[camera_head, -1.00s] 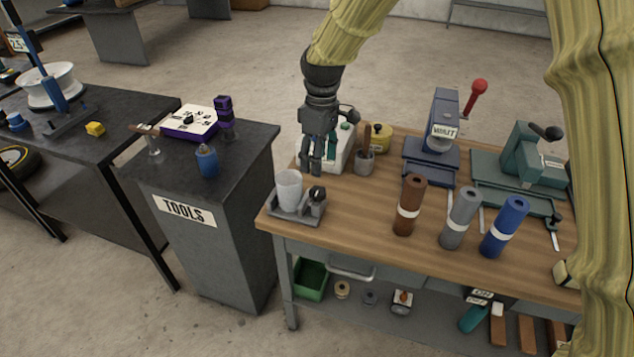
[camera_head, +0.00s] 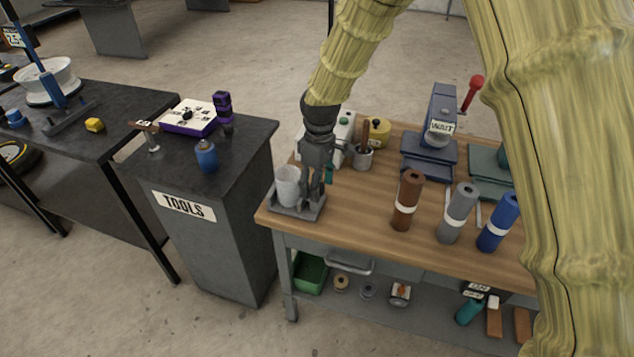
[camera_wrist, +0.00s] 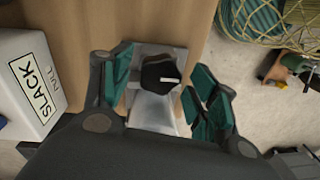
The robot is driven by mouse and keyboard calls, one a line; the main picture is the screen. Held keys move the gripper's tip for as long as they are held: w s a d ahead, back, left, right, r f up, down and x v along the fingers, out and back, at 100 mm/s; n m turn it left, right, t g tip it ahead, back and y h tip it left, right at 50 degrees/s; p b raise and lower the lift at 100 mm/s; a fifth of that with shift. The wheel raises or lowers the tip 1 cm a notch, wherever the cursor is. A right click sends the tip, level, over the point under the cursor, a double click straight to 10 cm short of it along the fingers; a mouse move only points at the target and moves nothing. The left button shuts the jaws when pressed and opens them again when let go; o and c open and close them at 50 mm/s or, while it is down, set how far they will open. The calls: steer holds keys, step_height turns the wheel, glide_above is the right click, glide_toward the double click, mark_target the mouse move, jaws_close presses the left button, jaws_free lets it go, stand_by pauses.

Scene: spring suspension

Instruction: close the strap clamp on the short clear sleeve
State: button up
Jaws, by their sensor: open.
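The short clear sleeve (camera_head: 287,187) looks like a whitish, see-through upright cup. It stands at the left of a small grey fixture (camera_head: 284,209) on the front left corner of the wooden bench. My gripper (camera_head: 313,200) is down over the right part of that fixture, beside the sleeve. In the wrist view a black knob (camera_wrist: 160,72) sits on the grey fixture (camera_wrist: 155,108), between the open teal-padded fingers of my gripper (camera_wrist: 163,76), with gaps on both sides. The head view hides the knob behind my fingers. I cannot make out the strap or whether it is tight.
A white box marked SLACK (camera_wrist: 32,85) stands near the fixture. A grey cup (camera_head: 363,157) and a yellow container (camera_head: 377,132) are behind. Brown (camera_head: 408,199), grey (camera_head: 458,212) and blue (camera_head: 499,222) cylinders stand to the right. The bench's left edge is close to the fixture.

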steer(key=c, duration=1)
steer(key=shift+m, duration=0.3)
steer(key=m+p, duration=0.2)
steer(key=m, duration=0.2)
steer(key=shift+r, duration=0.1)
steer(key=m+p, duration=0.2)
steer(key=m, duration=0.4)
steer(key=shift+t, duration=0.3)
steer(key=shift+m, duration=0.3)
steer(key=o, duration=1)
